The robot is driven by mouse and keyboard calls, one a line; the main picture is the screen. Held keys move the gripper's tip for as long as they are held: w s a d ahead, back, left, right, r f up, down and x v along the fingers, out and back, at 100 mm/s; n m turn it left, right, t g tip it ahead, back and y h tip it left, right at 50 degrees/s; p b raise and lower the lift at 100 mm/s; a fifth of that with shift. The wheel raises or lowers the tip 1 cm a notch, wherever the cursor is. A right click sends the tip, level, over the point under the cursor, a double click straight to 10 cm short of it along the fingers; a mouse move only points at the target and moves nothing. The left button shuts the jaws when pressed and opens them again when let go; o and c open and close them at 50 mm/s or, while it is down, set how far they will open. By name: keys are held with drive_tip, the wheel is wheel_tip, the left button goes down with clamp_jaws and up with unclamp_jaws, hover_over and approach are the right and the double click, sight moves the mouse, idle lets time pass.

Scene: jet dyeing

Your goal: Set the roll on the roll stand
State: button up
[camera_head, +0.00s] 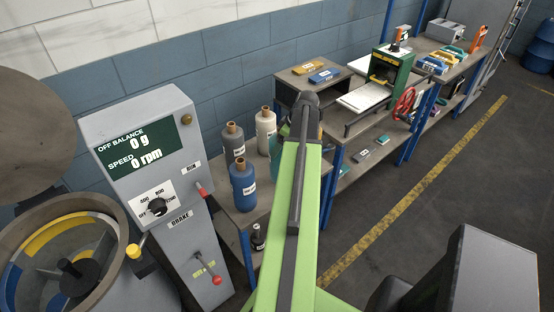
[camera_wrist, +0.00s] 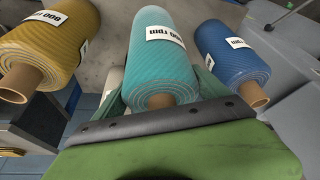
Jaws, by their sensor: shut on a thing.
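A teal roll (camera_wrist: 160,62) with a white label and a brown core stands in the middle of the wrist view. My gripper (camera_wrist: 161,90) is shut on it, with a green finger on each side of its near end. In the head view my arm hides the gripper and most of the teal roll. A yellow roll (camera_wrist: 50,42) is left of the held roll and a blue roll (camera_wrist: 232,58) right of it, both apart from it. I cannot tell for sure which surface is the roll stand; the low table (camera_head: 225,217) carries several upright rolls.
Grey (camera_head: 234,146) and white (camera_head: 265,133) rolls stand by the blue roll (camera_head: 243,187). A grey control panel (camera_head: 150,150) reading 0 rpm and a round drum (camera_head: 65,255) are at left. A workbench (camera_head: 370,130) runs to the back right. Floor (camera_head: 440,205) at right is clear.

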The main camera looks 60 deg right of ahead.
drive_tip(key=b+x, duration=0.4)
drive_tip(key=x, duration=0.1)
drive_tip(key=shift+s+d+f, duration=0.25)
drive_tip(key=shift+d+f, duration=0.1)
drive_tip(key=shift+d, duration=0.05)
drive_tip(key=o, duration=1.9)
drive_tip(key=shift+o, duration=0.2)
drive_tip(key=shift+r, duration=0.1)
drive_tip(key=p+v, duration=0.5)
drive_tip(key=v, duration=0.1)
drive_tip(key=p+v, duration=0.5)
drive_tip(key=shift+r+p, duration=0.35)
drive_tip(key=shift+r, duration=0.15)
drive_tip(key=shift+s+r, duration=0.15)
drive_tip(key=shift+r, duration=0.05)
drive_tip(key=shift+f, duration=0.1)
